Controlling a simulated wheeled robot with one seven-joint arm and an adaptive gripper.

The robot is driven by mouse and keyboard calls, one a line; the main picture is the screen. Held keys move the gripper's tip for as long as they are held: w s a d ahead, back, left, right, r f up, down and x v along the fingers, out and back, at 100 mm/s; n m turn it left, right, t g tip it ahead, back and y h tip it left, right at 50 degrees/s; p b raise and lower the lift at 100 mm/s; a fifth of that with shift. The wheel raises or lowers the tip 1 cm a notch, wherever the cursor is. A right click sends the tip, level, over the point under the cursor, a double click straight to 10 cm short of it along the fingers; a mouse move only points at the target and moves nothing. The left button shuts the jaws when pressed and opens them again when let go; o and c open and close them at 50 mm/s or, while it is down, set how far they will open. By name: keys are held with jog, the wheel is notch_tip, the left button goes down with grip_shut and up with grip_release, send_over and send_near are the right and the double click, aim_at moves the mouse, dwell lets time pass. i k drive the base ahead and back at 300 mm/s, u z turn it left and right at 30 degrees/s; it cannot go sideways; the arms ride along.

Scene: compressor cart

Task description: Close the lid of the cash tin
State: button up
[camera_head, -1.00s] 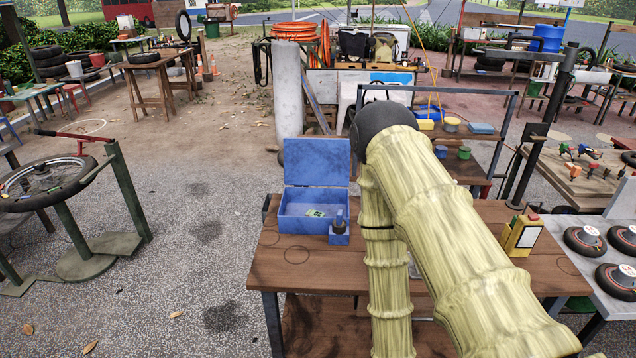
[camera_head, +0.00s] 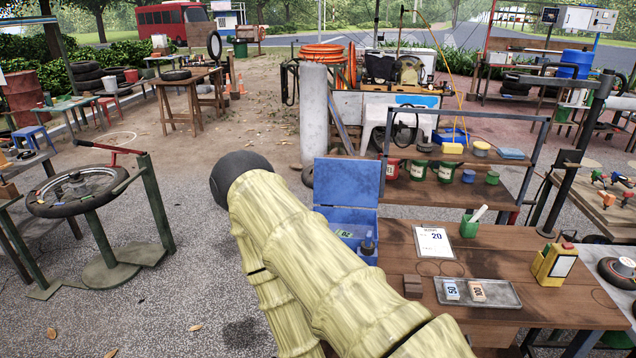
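The blue cash tin (camera_head: 347,217) stands on the left part of the wooden table. Its lid (camera_head: 346,182) stands upright, open, at the back of the tin. A green banknote shows inside. A small blue block with a dark knob (camera_head: 367,243) is at the tin's front right. My arm, in a pale yellow ribbed sleeve, crosses the front left of the tin and hides part of it. Its dark rounded joint is left of the tin. My gripper is not visible in this view.
On the table (camera_head: 483,251) are a price card (camera_head: 433,242), a green cup (camera_head: 469,226), a tray (camera_head: 500,301) with number cards, and a yellow box (camera_head: 553,265). A wheel stand (camera_head: 125,255) is at left.

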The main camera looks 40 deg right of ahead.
aim_at(337, 181)
jog(key=u, duration=0.05)
jog(key=i, duration=3.35)
jog(key=z, duration=1.2)
jog(key=i, duration=2.1)
jog(key=z, duration=3.85)
